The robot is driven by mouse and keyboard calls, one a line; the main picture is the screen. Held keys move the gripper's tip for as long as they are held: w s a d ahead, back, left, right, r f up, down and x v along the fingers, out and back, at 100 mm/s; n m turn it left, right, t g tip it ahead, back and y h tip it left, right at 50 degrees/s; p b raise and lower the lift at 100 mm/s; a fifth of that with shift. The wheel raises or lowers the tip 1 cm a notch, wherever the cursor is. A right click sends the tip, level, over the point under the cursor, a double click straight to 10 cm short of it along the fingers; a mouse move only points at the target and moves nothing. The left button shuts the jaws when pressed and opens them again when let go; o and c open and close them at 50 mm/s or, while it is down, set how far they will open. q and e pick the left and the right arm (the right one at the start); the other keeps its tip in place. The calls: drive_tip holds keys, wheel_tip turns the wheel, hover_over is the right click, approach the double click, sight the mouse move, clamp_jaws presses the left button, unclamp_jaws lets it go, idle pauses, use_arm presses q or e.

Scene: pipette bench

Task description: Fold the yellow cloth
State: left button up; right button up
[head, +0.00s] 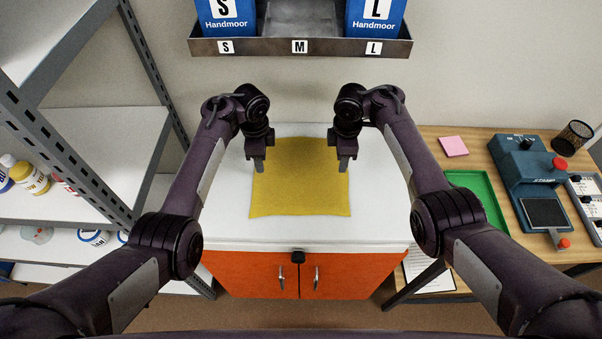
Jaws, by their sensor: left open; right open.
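The yellow cloth (300,185) lies flat and spread out, roughly square, on the white top of a cabinet in the middle of the head view. My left gripper (258,166) is open and empty over the cloth's left edge. My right gripper (343,166) is open and empty over the cloth's right edge. I cannot tell whether either fingertip touches the cloth. Small parts of the cloth's far left and far right sides are hidden behind the grippers.
The white cabinet top (300,232) is otherwise clear. A metal shelf (75,165) with bottles stands at left. A wooden table at right holds a green tray (490,235), a blue stamp device (530,170) and pink notes (453,146). A wall rack (300,47) holds blue boxes.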

sight(263, 175)
use_arm(q)
drive_tip(key=shift+f, duration=2.55)
use_arm(e)
drive_tip(key=shift+f, duration=2.5)
use_arm(q)
drive_tip(key=shift+f, duration=0.2)
use_arm(e)
drive_tip(key=shift+f, duration=0.2)
use_arm(q)
drive_tip(key=shift+r, duration=0.1)
drive_tip(key=shift+c, duration=0.3)
use_arm(e)
drive_tip(key=shift+c, duration=0.3)
use_arm(q)
drive_tip(key=shift+s, duration=0.1)
clamp_jaws()
use_arm(e)
drive_tip(key=shift+s, duration=0.1)
clamp_jaws()
drive_tip(key=shift+r, duration=0.15)
